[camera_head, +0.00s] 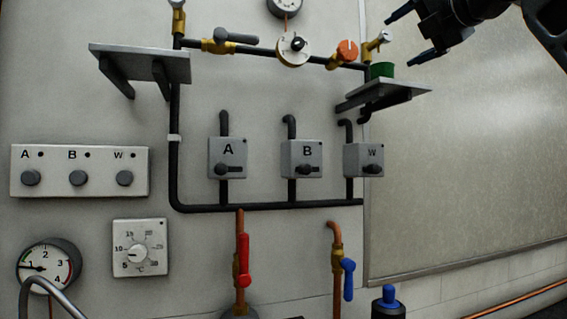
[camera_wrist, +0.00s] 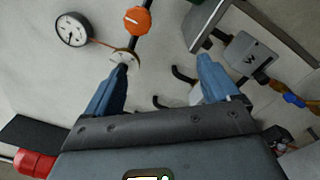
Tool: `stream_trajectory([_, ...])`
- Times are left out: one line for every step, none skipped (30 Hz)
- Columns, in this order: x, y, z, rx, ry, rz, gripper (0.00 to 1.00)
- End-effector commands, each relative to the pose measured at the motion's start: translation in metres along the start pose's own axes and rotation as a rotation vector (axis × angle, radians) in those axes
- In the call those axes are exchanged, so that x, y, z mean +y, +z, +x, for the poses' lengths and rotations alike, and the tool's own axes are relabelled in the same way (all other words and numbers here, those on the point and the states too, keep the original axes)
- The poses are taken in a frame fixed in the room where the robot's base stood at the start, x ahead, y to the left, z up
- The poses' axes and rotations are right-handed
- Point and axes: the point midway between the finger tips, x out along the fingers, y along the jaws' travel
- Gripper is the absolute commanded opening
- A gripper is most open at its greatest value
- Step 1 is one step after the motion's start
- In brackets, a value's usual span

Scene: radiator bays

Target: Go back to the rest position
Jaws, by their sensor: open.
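My gripper (camera_head: 408,38) is at the top right of the head view, open and empty. Its fingertips point left, above and to the right of the right shelf (camera_head: 405,93). In the wrist view my gripper (camera_wrist: 170,75) shows its two blue-grey fingers spread apart with nothing between them. The orange knob (camera_wrist: 137,20) lies beyond the fingers. The same orange knob (camera_head: 347,50) sits on the upper pipe in the head view. A green object (camera_head: 382,70) stands on the right shelf, apart from my gripper.
Grey boxes A (camera_head: 228,157), B (camera_head: 302,157) and W (camera_head: 363,160) sit inside the black pipe loop. A left shelf (camera_head: 140,64) juts out at upper left. Red (camera_head: 244,262) and blue (camera_head: 348,279) lever valves are below. The pale panel (camera_head: 470,170) at right is clear in front.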

Motion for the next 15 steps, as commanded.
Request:
stream_trajectory([-0.011,-0.005,0.004,0.003,0.005,0.032,0.88])
stream_trajectory([-0.016,-0.008,0.006,0.004,0.01,0.051,0.88])
stream_trajectory([-0.024,-0.012,0.008,0.004,0.016,0.078,0.88])
stream_trajectory([-0.031,-0.015,0.011,0.004,0.019,0.101,0.88])
stream_trajectory([-0.038,-0.019,0.013,0.004,0.022,0.122,0.88])
stream_trajectory([-0.048,-0.024,0.016,0.005,0.029,0.157,0.88])
stream_trajectory([-0.057,-0.029,0.018,0.005,0.034,0.185,0.88])
stream_trajectory([-0.067,-0.035,0.021,0.007,0.038,0.218,0.88])
stream_trajectory([-0.08,-0.043,0.024,0.006,0.045,0.263,0.88])
stream_trajectory([-0.091,-0.051,0.027,0.006,0.05,0.301,0.88])
stream_trajectory([-0.103,-0.058,0.029,0.005,0.056,0.342,0.88])
stream_trajectory([-0.119,-0.068,0.031,0.003,0.063,0.395,0.88])
stream_trajectory([-0.13,-0.076,0.033,0.002,0.068,0.435,0.88])
stream_trajectory([-0.141,-0.085,0.035,0.001,0.072,0.474,0.88])
stream_trajectory([-0.156,-0.095,0.036,-0.003,0.079,0.526,0.88])
